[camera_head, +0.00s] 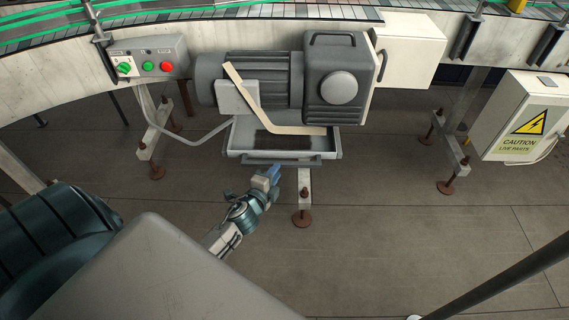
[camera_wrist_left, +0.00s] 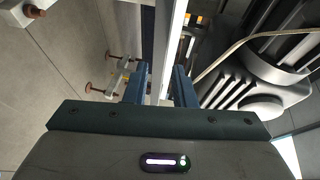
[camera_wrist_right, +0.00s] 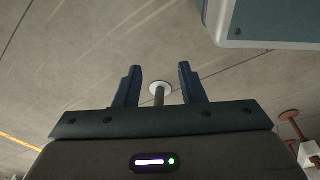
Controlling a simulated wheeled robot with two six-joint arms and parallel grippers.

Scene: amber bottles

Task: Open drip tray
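The drip tray (camera_head: 332,154) is a shallow grey metal tray with a dark inside, under the motor. A bar-like handle (camera_head: 262,161) runs along its front. My left gripper (camera_head: 275,173) is just in front of the handle, very close to it. In the left wrist view, the two blue fingers (camera_wrist_left: 160,84) stand apart, with the pale tray edge (camera_wrist_left: 177,35) rising between and beyond them. Whether they touch the handle is hard to tell. My right gripper (camera_wrist_right: 158,84) is open and empty over the floor; it does not clearly show in the head view.
The grey motor (camera_head: 255,80) and its gearbox (camera_head: 338,55) hang above the tray under the conveyor. A control box (camera_head: 150,57) is at the left, and a caution cabinet (camera_head: 522,115) at the right. Support legs (camera_head: 304,190) stand nearby. The floor (camera_head: 390,230) in front is clear.

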